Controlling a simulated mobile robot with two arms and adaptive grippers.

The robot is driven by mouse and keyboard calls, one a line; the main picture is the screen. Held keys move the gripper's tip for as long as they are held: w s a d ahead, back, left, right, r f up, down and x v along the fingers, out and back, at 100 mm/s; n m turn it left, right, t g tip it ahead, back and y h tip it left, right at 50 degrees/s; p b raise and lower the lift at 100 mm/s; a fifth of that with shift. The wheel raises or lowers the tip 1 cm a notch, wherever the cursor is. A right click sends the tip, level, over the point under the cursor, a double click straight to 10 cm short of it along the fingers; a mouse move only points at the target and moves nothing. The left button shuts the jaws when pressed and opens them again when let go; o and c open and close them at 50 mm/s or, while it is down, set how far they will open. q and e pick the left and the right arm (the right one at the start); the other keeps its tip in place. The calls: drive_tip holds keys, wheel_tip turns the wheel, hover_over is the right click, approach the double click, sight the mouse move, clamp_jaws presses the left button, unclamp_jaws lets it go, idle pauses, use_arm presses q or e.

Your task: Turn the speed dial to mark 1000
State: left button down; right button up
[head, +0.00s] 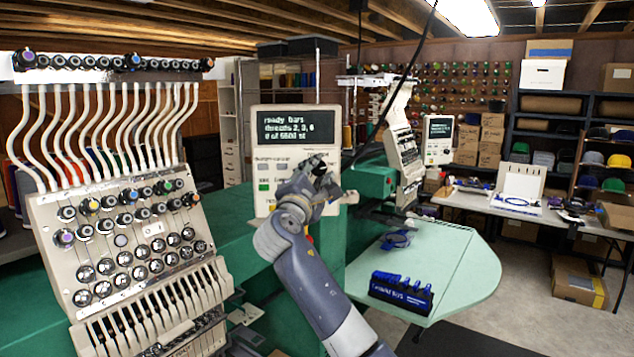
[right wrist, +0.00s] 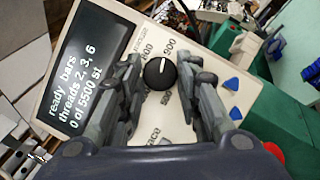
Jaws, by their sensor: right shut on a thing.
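The speed dial (right wrist: 160,73) is a round black knob with a white pointer line, on the cream control panel (right wrist: 196,20). In the right wrist view the pointer aims toward the top, near the printed 800 and 900. A 500 shows below the knob; the 1000 mark is not readable, and the fingers cover part of the scale. My right gripper (right wrist: 162,80) is shut on the dial, one finger on each side. In the head view my right gripper (head: 322,168) is in front of the panel (head: 263,202) and hides the dial. My left gripper is out of view.
The panel screen (head: 298,121) reads "ready bars, threads 2, 3, 6". The multi-needle head (head: 130,230) stands at left; a pale green table (head: 450,255) is at right.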

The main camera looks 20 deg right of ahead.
drive_tip(key=m+g, duration=0.1)
drive_tip(key=m, duration=0.2)
drive_tip(key=shift+r, duration=0.15)
drive_tip(key=m+g, duration=0.1)
drive_tip(key=m, duration=0.2)
drive_tip(key=shift+r, duration=0.15)
drive_tip(key=m+g+y, duration=0.1)
drive_tip(key=m, duration=0.2)
drive_tip(key=shift+r+p, duration=0.1)
drive_tip(key=shift+p, duration=0.25)
drive_tip(key=shift+m+g+y, duration=0.4)
drive_tip(key=shift+m+y, duration=0.2)
drive_tip(key=shift+m, duration=0.4)
drive_tip(key=o, duration=1)
drive_tip(key=shift+o, duration=0.2)
drive_tip(key=v, duration=1.2)
